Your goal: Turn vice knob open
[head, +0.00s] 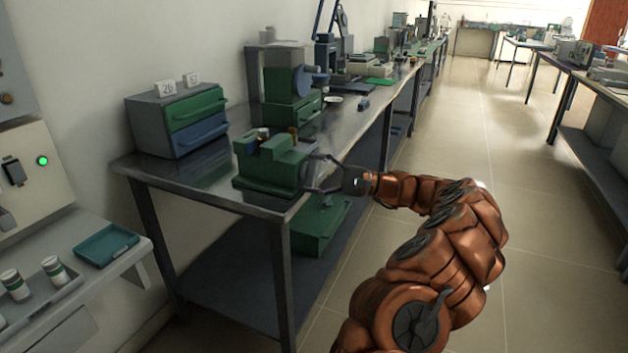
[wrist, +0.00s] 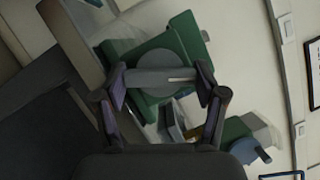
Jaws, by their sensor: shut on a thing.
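The green vice (head: 268,172) stands near the front right corner of the metal bench, with a gap between its jaw blocks. My gripper (head: 315,174) reaches it from the right, at its right end. In the head view the knob is hard to make out behind the fingers.
The metal bench (head: 215,188) carries a grey cabinet with green and blue drawers (head: 195,108) and a green machine (head: 290,85) behind the vice. A side table with a teal tray (head: 106,245) stands at the left. The aisle floor (head: 480,130) is clear to the right.

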